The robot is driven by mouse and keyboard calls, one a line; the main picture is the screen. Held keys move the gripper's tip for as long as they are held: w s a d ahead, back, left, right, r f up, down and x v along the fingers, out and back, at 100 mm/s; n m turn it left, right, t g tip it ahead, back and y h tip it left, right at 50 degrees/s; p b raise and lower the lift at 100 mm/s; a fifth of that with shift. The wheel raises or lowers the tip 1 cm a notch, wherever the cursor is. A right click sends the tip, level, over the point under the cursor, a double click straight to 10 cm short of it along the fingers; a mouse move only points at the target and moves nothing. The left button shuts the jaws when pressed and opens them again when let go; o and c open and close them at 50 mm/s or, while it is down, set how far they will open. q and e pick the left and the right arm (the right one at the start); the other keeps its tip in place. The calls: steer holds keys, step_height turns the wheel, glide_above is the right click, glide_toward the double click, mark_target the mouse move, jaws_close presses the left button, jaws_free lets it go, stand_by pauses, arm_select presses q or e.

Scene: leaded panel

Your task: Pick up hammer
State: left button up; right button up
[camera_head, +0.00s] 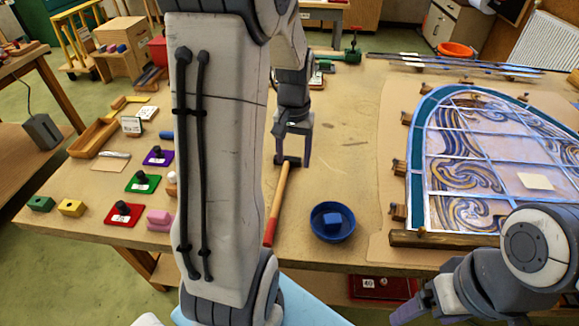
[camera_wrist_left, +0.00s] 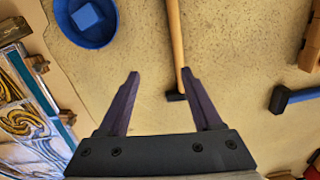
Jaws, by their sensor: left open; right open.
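The hammer (camera_head: 281,195) lies on the table with its wooden handle, red grip end toward me and dark head at the far end. In the left wrist view its handle (camera_wrist_left: 175,40) runs beside the right finger, and its head lies near that finger. My left gripper (camera_head: 293,158) is open over the head end; it also shows in the left wrist view (camera_wrist_left: 160,74) with nothing between its fingers. Whether a finger touches the hammer I cannot tell. My right gripper (camera_head: 423,305) is at the lower right, open and away from the hammer.
A blue bowl (camera_head: 333,235) holding a blue block (camera_head: 333,219) stands right of the hammer. The leaded panel (camera_head: 480,165) fills the table's right side. A blue-handled tool (camera_wrist_left: 298,97) lies nearby. Colored trays and blocks, including a red tray (camera_head: 123,214), are left.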

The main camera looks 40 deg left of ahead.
arm_select(q)
steer(key=a+f+n, duration=0.1)
steer(key=a, duration=0.3)
glide_above(281, 183)
step_height(281, 183, down, 5)
steer(key=shift+s+r, duration=0.1)
steer(key=shift+r, duration=0.1)
step_height(281, 183, down, 6)
steer(key=shift+r+p, duration=0.15)
steer(key=shift+p, duration=0.5)
jaws_close()
